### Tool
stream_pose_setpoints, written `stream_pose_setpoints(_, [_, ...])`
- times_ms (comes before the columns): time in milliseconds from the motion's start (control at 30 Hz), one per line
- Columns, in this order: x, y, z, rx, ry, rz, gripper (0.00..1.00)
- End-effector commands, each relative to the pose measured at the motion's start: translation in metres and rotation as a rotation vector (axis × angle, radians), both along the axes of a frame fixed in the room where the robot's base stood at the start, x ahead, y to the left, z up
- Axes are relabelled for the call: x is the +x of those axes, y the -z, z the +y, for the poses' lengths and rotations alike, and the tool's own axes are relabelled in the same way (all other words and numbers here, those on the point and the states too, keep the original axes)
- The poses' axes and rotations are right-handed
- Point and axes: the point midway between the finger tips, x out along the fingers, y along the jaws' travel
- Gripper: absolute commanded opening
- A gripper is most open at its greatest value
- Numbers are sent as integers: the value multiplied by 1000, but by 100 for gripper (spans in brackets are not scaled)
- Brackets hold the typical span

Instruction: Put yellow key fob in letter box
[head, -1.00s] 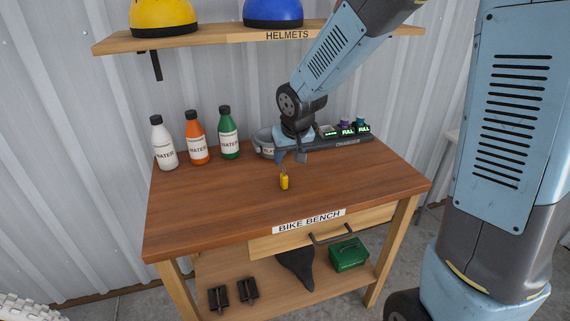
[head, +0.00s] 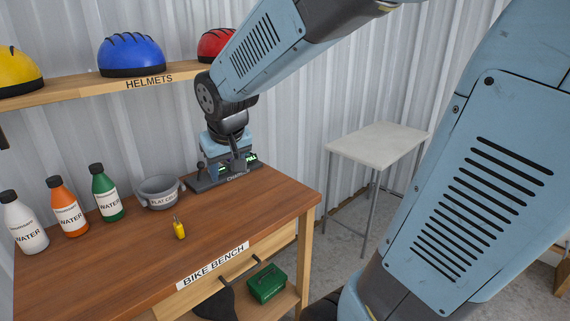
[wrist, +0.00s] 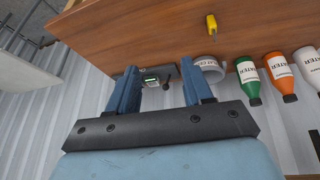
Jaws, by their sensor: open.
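The yellow key fob (head: 179,228) lies on the wooden bike bench (head: 120,275), in front of a grey bowl. It also shows in the wrist view (wrist: 211,23), beyond my fingers. My gripper (head: 233,163) is open and empty over the charger (head: 222,178) at the back right of the bench. In the wrist view its two blue fingers (wrist: 160,90) stand apart with nothing between them. The key fob is left of and nearer than my gripper in the head view. I see no letter box in either view.
Green (head: 106,193), orange (head: 68,207) and white (head: 24,223) water bottles stand at the back left, beside the grey bowl (head: 159,191). A helmet shelf (head: 120,84) hangs above. A white side table (head: 378,145) stands at right. The bench front is clear.

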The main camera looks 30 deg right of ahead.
Motion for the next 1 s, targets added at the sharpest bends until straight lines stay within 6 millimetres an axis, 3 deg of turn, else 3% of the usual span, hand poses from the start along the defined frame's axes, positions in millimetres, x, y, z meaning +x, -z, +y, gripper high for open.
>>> stream_pose_setpoints(200, [-55,-33,-41,15,64,-26,50])
stream_pose_setpoints(500, [-123,-53,-75,64,110,-44,50])
stream_pose_setpoints(767, [-143,-55,-77,83,118,-47,56])
stream_pose_setpoints(933, [-143,-55,-77,83,118,-47,43])
stream_pose_setpoints(1000, [-143,-55,-77,83,118,-47,43])
